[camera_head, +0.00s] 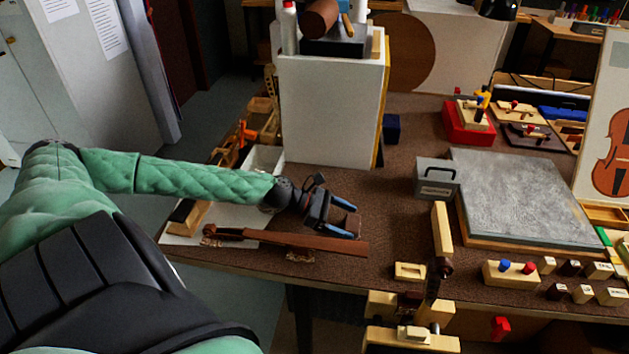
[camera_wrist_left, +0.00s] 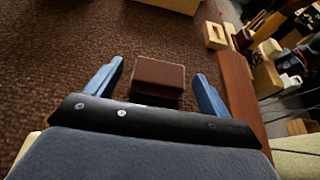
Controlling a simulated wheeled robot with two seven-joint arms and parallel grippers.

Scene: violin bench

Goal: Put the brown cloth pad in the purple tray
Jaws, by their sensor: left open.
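The brown cloth pad (camera_wrist_left: 158,74) lies on the brown bench top between the two blue fingers of my left gripper (camera_wrist_left: 159,72) in the left wrist view. The fingers are apart, with a gap showing on each side of the pad. In the head view my left gripper (camera_head: 345,218) is low over the bench, and the pad (camera_head: 352,222) is partly hidden by it. A flat, dark purplish tray (camera_head: 546,144) at the back right, with a wooden piece in it, looks like the purple tray.
A long brown wooden strip (camera_head: 318,243) lies in front of my left gripper. A tall white box (camera_head: 330,110) stands behind it. A grey box with a handle (camera_head: 437,177) and a grey slab (camera_head: 520,195) lie to the right. A red tray (camera_head: 455,130) is beyond them.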

